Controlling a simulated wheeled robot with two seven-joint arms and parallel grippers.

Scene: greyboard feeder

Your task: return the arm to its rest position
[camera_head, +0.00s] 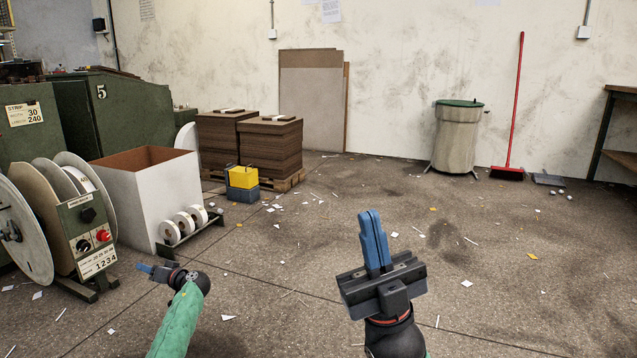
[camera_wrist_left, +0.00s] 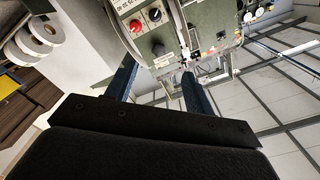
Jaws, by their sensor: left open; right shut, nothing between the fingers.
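My left gripper (camera_head: 147,268) is low at the left in the head view, in front of the white box and the control panel. Its two blue fingers (camera_wrist_left: 160,88) stand apart in the left wrist view, with nothing between them. My right gripper (camera_head: 372,222) is in the lower middle of the head view, pointing up and away over bare floor. Its blue fingers are pressed together and hold nothing.
A reel machine with a control panel (camera_head: 90,230) and a white box (camera_head: 150,195) stand close to my left gripper. A rack of white rolls (camera_head: 190,223), a yellow-and-blue crate (camera_head: 242,184) and board stacks (camera_head: 270,148) lie beyond. The scrap-littered floor (camera_head: 480,270) is open at right.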

